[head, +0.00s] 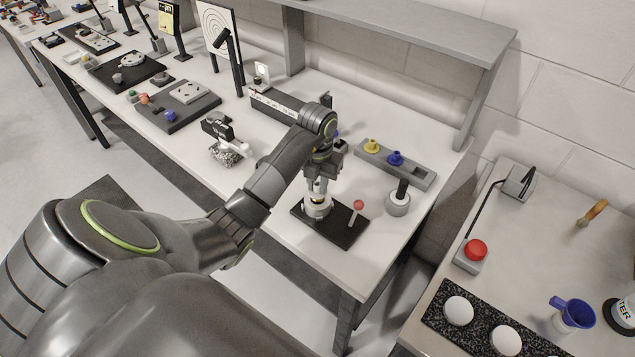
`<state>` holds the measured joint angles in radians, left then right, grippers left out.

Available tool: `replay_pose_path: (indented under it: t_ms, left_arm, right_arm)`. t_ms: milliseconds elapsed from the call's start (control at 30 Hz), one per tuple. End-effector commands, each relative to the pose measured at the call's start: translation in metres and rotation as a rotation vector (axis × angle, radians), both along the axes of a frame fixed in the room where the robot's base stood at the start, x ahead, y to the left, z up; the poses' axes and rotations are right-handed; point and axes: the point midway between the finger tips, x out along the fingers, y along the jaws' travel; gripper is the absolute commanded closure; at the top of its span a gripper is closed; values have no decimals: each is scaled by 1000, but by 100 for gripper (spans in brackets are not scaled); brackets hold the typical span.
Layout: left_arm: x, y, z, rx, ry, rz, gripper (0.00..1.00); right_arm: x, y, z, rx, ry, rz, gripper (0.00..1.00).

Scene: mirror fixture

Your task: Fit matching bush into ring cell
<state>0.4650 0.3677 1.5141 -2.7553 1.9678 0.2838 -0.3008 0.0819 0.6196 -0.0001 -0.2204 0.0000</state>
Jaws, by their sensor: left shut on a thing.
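My left gripper (319,190) points down over the ring cell, its fingers shut on a small pale bush that they mostly hide. The ring cell is a black base plate (340,232) with a light metal ring (314,210) and a red-knobbed lever (357,208) standing to the right of the ring. The bush is at the ring's mouth; I cannot tell whether it is inside or just above. A grey bush tray (408,169) behind holds a yellow bush (371,146) and a blue bush (395,158), with an empty slot at its right end. My right gripper is not in view.
A round grey stand with a black handle (398,201) is close to the right of the cell. A second table with a red button (475,249) is at the right.

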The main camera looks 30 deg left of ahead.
Motion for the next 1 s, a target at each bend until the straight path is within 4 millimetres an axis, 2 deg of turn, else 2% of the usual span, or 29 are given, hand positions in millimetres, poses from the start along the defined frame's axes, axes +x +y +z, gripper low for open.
replay_pose_path:
  t_ms: [1000]
  left_arm:
    - [0, 0, -18, 0, 0, 0, 100]
  right_arm:
    - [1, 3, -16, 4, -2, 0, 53]
